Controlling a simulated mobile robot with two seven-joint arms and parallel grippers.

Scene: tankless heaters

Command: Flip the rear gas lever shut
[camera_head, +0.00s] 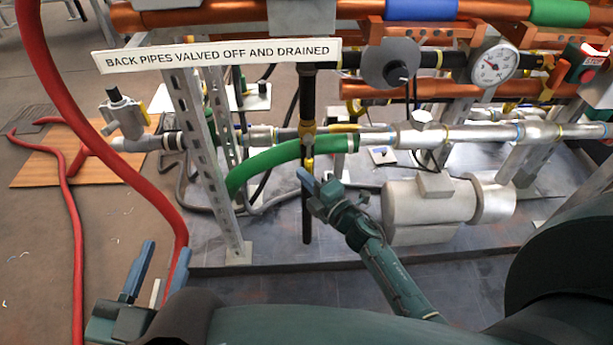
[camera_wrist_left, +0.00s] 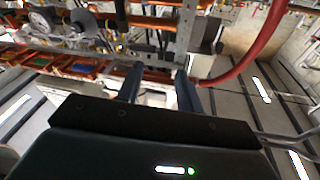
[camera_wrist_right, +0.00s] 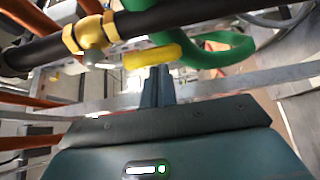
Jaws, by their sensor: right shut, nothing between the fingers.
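A yellow lever (camera_head: 309,164) hangs below a brass valve (camera_head: 307,133) on a black vertical pipe (camera_head: 307,95). It lies roughly along the pipe. My right gripper (camera_head: 306,180) is shut and empty, with its fingertips just below the lever's lower end. In the right wrist view the yellow lever (camera_wrist_right: 152,56) is close in front of the shut fingers (camera_wrist_right: 157,72); I cannot tell whether they touch. The brass valve body (camera_wrist_right: 88,33) is beside it. My left gripper (camera_head: 160,262) is open and empty at the lower left, away from the pipes; its spread fingers also show in the left wrist view (camera_wrist_left: 157,82).
A green hose (camera_head: 280,160) curves close behind my right gripper. A slotted metal post (camera_head: 205,150) stands to its left, a grey motor (camera_head: 430,208) to its right. Red hoses (camera_head: 75,120) run down the left. A sign (camera_head: 215,56) hangs above.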

